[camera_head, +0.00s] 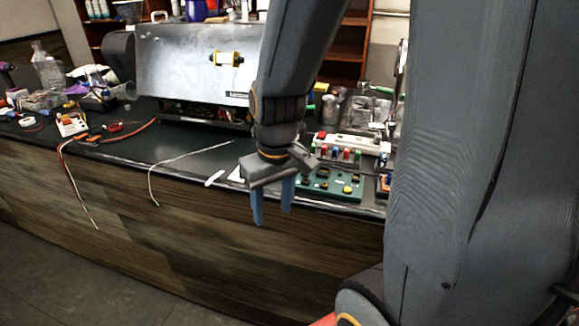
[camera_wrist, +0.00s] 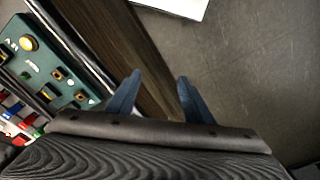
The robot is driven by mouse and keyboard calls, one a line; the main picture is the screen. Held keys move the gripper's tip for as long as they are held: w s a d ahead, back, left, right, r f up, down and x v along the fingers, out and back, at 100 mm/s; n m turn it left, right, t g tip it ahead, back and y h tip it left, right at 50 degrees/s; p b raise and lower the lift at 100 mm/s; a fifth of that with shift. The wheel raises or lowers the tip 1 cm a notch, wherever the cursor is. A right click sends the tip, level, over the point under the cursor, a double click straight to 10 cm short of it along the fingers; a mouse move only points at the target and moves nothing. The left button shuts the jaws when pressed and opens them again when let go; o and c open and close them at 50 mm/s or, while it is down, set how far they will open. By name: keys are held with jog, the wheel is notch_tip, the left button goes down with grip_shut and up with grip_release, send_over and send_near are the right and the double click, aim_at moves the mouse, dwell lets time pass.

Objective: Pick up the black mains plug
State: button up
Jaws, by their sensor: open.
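I cannot make out a black mains plug in either view. My gripper (camera_head: 272,215) hangs in front of the workbench edge, with its two blue fingers pointing down, apart and with nothing between them. In the wrist view my gripper (camera_wrist: 160,77) is also open and empty, with the wooden bench front (camera_wrist: 148,90) and grey floor behind the fingers. A thin pale cable (camera_head: 175,161) and an orange and white cable (camera_head: 70,172) lie on the bench and hang over its front edge. No plug shows on their visible ends.
A green control board (camera_head: 343,187) with yellow buttons lies near the bench edge (camera_head: 200,188), right of my gripper. A metal-panelled machine (camera_head: 170,65) stands behind. Tools and a clear container (camera_head: 50,75) crowd the left. Grey floor (camera_wrist: 250,60) is open, with a white flat thing (camera_wrist: 180,6).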

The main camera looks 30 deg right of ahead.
jog(key=w+d+r+n+t+y, duration=0.1)
jog(key=w+d+r+n, duration=0.25)
jog(key=w+d, duration=0.3)
jog(key=w+d+r+n+t+y, duration=0.1)
jog(key=w+d+r+n+y, duration=0.2)
jog(key=w+d, duration=0.35)
jog(key=shift+n+h, duration=0.55)
jog(key=shift+h, duration=0.15)
jog(key=x, duration=0.2)
jog(key=p+x, duration=0.1)
jog(key=x, duration=0.1)
jog(key=p+x, duration=0.1)
jog(key=x, duration=0.1)
jog(key=shift+s+a, duration=0.1)
jog(key=shift+a, duration=0.25)
jog(key=shift+w+a+f+p, duration=0.15)
jog(key=shift+w+f+p, duration=0.15)
jog(key=shift+f, duration=0.35)
jog(key=c, duration=1.1)
